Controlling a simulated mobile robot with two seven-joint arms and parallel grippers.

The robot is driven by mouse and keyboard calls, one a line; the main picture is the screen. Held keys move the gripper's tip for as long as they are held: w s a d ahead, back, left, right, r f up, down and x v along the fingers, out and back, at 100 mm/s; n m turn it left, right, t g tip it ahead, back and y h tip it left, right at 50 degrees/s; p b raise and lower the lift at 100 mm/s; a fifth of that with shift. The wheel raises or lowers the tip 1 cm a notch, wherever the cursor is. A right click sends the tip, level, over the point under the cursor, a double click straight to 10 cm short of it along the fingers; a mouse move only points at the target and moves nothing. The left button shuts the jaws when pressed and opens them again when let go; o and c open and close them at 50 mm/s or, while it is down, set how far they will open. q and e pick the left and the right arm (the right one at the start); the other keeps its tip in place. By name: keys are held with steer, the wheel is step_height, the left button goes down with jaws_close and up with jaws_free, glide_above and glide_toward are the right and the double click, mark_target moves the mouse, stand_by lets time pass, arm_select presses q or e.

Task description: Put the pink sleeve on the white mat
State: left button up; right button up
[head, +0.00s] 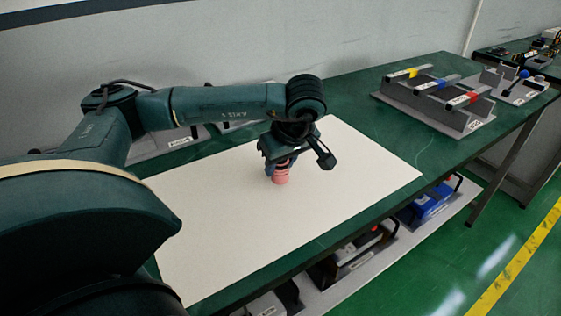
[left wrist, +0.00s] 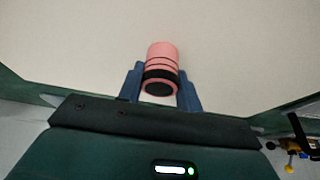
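The pink sleeve (head: 281,175) is a small ringed cylinder over the middle of the white mat (head: 225,225). My left gripper (head: 278,167) points down at it from above. In the left wrist view the sleeve (left wrist: 162,60) has dark bands and a dark open end. It sits between the two blue fingers of the left gripper (left wrist: 161,88), which are closed against its sides. The sleeve is upright or nearly so, at or just above the mat; I cannot tell whether it touches. My right gripper is not in view.
A grey fixture (head: 440,95) with yellow, blue and red marked parts stands on the green table (head: 350,85) to the right of the mat. Boxes lie on a shelf (head: 345,283) below the table. The mat around the sleeve is clear.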

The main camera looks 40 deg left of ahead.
arm_select(q)
steer(key=o, duration=0.5)
steer(key=shift+c, duration=0.2)
steer(key=shift+r, duration=0.25)
steer(key=p+v, duration=0.2)
steer(key=v, duration=1)
steer(key=shift+p, duration=0.3)
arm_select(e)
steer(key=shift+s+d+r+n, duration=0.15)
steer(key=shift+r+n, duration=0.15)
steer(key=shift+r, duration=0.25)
arm_select(q)
steer(key=shift+f, duration=0.15)
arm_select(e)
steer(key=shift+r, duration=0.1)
